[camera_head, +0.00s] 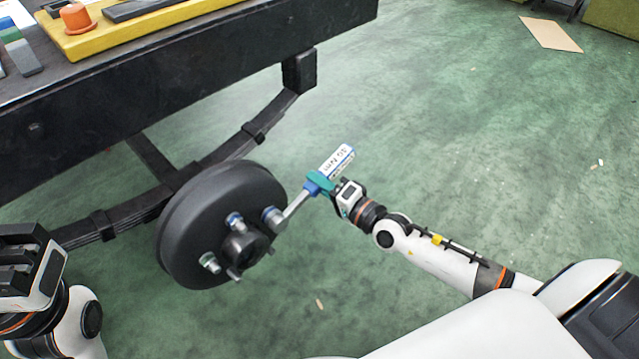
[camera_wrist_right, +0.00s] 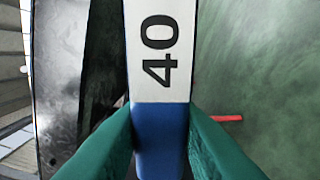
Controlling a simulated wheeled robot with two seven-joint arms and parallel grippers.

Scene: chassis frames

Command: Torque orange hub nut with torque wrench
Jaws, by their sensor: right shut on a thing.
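The dark wheel hub (camera_head: 190,235) hangs at the axle in the head view, with silver and blue nuts around its centre. The torque wrench (camera_head: 297,203) has its socket end at the hub's upper-right stud; the nut under it is hidden, so its colour cannot be told. My right gripper (camera_head: 321,183) is shut on the wrench's blue handle. In the right wrist view, its green fingers (camera_wrist_right: 160,140) press both sides of the handle, below a white "40" label (camera_wrist_right: 160,50). My left gripper (camera_head: 30,262) is at the lower left, apart from the hub; its jaw gap is unclear.
The black chassis frame (camera_head: 200,75) runs across the upper left, with a leaf spring (camera_head: 140,213) below it. A yellow tray (camera_head: 130,33) on top carries an orange cap-shaped piece (camera_head: 76,17). Green floor right of the hub is open, with a cardboard sheet (camera_head: 550,34) far off.

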